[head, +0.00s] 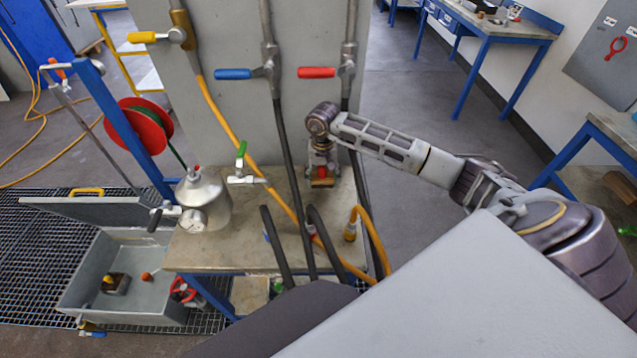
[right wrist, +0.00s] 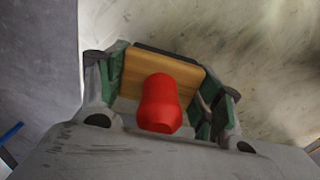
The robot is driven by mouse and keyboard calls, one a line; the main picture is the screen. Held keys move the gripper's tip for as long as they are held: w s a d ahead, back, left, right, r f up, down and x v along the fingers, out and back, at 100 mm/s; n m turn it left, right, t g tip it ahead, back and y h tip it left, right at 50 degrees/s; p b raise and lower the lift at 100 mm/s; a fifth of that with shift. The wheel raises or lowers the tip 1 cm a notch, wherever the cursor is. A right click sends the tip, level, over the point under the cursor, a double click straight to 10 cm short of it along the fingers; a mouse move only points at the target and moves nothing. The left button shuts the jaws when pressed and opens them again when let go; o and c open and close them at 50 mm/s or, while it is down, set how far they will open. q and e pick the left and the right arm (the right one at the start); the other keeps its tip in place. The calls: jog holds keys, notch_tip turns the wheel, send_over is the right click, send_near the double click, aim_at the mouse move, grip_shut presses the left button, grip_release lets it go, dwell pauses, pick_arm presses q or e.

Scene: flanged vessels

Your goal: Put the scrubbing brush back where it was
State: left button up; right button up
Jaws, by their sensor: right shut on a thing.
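The scrubbing brush is a wooden block with a red knob handle (right wrist: 160,104). My right gripper (right wrist: 162,92) is shut on it, with green-lined fingers on either side of the wooden block. In the head view the brush (head: 322,180) shows small below my right gripper (head: 321,164), over the back right part of the workbench (head: 215,254). I cannot tell whether it touches the bench top. My left gripper is not in view.
A metal vessel (head: 204,203) with a gauge stands at the bench's left. Black and orange hoses hang from valves on the grey panel (head: 222,110) in front of the gripper's left side.

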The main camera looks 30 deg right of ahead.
aim_at(318, 184)
jog(key=shift+w+a, duration=0.15)
jog(key=shift+a, duration=0.05)
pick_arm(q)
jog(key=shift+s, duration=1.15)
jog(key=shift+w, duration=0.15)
pick_arm(e)
jog(key=shift+w+a, duration=0.35)
jog(key=shift+s+f+p, duration=0.1)
jog(key=shift+f+p, duration=0.2)
jog(key=shift+f, duration=1.4)
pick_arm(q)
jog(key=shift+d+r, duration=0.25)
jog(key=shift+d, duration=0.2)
pick_arm(e)
jog(key=shift+f, duration=0.15)
